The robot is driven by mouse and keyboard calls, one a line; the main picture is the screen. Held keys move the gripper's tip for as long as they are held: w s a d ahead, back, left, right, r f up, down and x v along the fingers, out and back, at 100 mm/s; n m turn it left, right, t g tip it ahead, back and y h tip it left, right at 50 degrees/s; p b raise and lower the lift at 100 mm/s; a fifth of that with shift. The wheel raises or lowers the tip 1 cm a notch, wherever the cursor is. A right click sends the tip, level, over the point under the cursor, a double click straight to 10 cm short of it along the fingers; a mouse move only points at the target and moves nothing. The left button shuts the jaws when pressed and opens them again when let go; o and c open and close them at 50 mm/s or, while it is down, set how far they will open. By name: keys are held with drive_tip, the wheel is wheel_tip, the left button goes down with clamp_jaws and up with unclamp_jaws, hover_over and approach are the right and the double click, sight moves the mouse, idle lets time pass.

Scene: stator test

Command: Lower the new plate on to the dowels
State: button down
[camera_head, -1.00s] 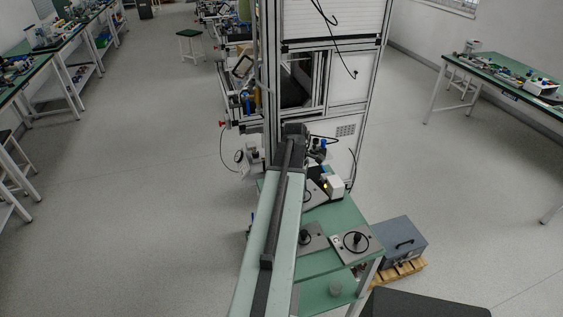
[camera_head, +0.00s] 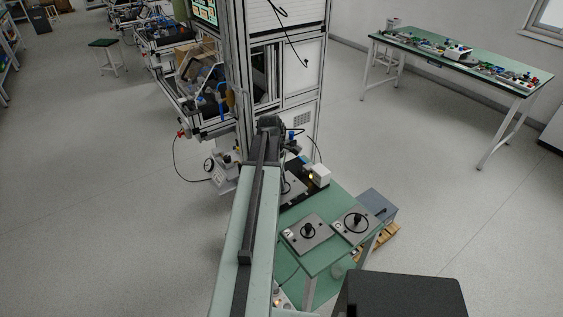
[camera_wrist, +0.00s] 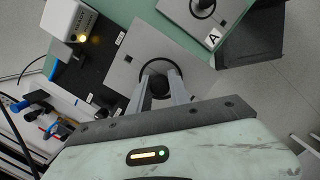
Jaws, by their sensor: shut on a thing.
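My gripper (camera_wrist: 160,90) is shut on the black knob of a grey square plate (camera_wrist: 122,72) in the wrist view. A black ring surrounds the knob. This held plate partly overlaps a black base (camera_wrist: 84,62); part of it also shows beside my arm in the head view (camera_head: 295,187). No dowels can be made out, and I cannot tell whether the plate touches the base. A second grey plate (camera_wrist: 190,12), marked A, lies to the upper right with its own knob and ring.
A white box (camera_wrist: 68,18) with a lit lamp stands beside the black base; it also shows in the head view (camera_head: 319,175). Two grey plates (camera_head: 322,240) (camera_head: 341,229) lie on the near part of the green table (camera_head: 318,262). A tall metal-framed machine (camera_head: 245,90) stands behind.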

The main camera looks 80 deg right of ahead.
drive_tip(key=w+d, duration=0.1)
drive_tip(key=d, duration=1)
drive_tip(key=shift+w+a+f+b, duration=0.1)
drive_tip(key=shift+a+f+b, duration=0.05)
drive_tip(key=shift+f+b, duration=0.85)
drive_tip(key=shift+w+a+f+b, duration=0.1)
drive_tip(key=shift+f+b, duration=0.85)
drive_tip(key=shift+f, duration=0.1)
drive_tip(key=shift+f+b, duration=0.65)
drive_tip(key=shift+b, duration=0.15)
drive_tip(key=shift+f, duration=0.2)
drive_tip(key=shift+f+b, duration=0.7)
drive_tip(key=shift+b, duration=0.15)
drive_tip(key=shift+f+b, duration=0.5)
drive_tip(key=shift+b, duration=0.05)
drive_tip(key=c, duration=1.1)
unclamp_jaws()
